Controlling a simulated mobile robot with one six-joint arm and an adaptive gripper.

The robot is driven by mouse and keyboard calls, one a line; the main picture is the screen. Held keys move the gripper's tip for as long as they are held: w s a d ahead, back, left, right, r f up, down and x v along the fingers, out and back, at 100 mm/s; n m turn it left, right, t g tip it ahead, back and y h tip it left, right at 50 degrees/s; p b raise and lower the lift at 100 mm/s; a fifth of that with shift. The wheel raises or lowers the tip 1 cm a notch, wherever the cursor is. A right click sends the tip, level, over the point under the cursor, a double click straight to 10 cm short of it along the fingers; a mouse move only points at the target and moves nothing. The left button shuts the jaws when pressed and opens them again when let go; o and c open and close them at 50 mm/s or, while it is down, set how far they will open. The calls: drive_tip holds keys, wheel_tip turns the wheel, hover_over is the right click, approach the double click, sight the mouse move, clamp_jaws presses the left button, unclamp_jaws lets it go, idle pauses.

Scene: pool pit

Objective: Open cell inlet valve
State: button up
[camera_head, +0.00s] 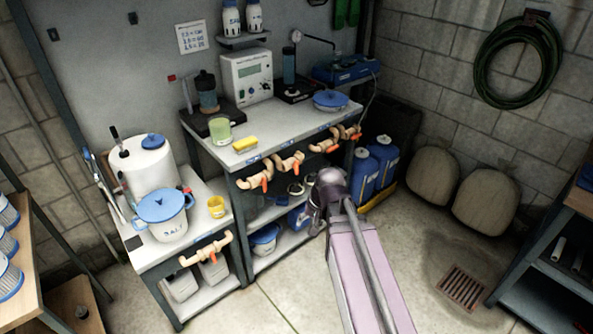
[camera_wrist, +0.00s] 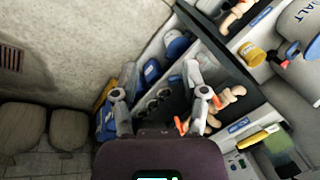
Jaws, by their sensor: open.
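Several pale valves with orange handles line the front edge of the bench: one at the left (camera_head: 255,176), one beside it (camera_head: 288,163), one further right (camera_head: 325,142) and one at the right end (camera_head: 350,131). Another valve (camera_head: 207,249) is on the lower bench. Their labels are too small to read, so I cannot tell which is the cell inlet valve. My gripper (camera_wrist: 155,92) is open and empty in the wrist view. Its right finger overlaps a pale valve with orange handles (camera_wrist: 226,97); contact cannot be told.
A shelf under the bench holds containers. Blue drums (camera_head: 382,160) stand right of it. A yellow sponge (camera_head: 245,144) and a green beaker (camera_head: 220,130) are on the bench top. A white bucket (camera_head: 163,215) stands on the lower bench. The floor around the drain (camera_head: 463,286) is clear.

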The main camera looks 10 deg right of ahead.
drive_tip(key=w+a+f+m+t+y+b, duration=0.2)
drive_tip(key=w+f+m+y+b, duration=0.1)
drive_tip(key=w+f+m+b, duration=0.4)
drive_tip(key=m+t+y+b, duration=0.3)
drive_tip(key=m+t+b, duration=0.9)
drive_tip(key=m+b, duration=0.75)
approach(298, 163)
drive_tip(key=p+v, duration=0.1)
drive_tip(key=v, duration=0.2)
drive_tip(key=shift+d+f, duration=0.1)
drive_tip(key=shift+w, duration=0.1)
drive_tip(key=shift+x, duration=6.85)
clamp_jaws()
